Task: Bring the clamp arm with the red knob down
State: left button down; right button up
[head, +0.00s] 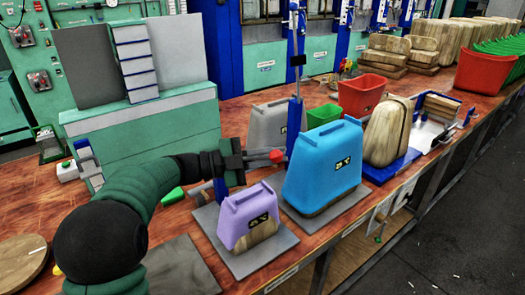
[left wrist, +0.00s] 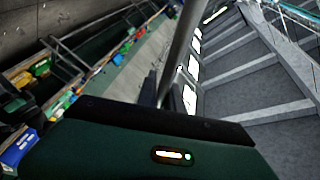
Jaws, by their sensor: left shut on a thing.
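The red knob (head: 277,156) sits at the end of a short bar, the clamp arm (head: 255,156), just left of the blue container. My left gripper (head: 238,160) is shut around this arm, close to the knob, above the purple container. In the left wrist view a grey rod (left wrist: 180,45) runs up from between the dark fingers (left wrist: 163,88). The arm's hinge is hidden behind my gripper. A blue upright (head: 220,190) stands below the gripper. My right gripper is in neither view.
A purple container (head: 250,215) and a blue container (head: 322,165) stand on grey plates close by. A tall blue post (head: 296,110) rises behind the blue one. A grey container (head: 268,125), a green bin (head: 323,116) and a red bin (head: 360,95) stand further back.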

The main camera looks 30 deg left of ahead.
pick_arm(q)
jog(key=s+d+f+m+y+b, duration=0.1)
jog(key=d+f+m+b, duration=0.1)
jog(key=f+b, duration=0.4)
jog(key=s+d+f+m+g+y+b, duration=0.1)
jog(key=f+m+b, duration=0.2)
jog(key=f+b, duration=0.3)
notch_tip(320, 180, down, 4)
jog(key=shift+d+f+m, duration=0.15)
jog(key=shift+d+m, duration=0.15)
jog(key=shift+d, duration=0.05)
jog(key=shift+f, duration=0.15)
jog(key=c, duration=1.5)
grip_release()
jog(key=p+v, duration=0.2)
jog(key=v, duration=1.5)
jog(key=shift+r, duration=0.25)
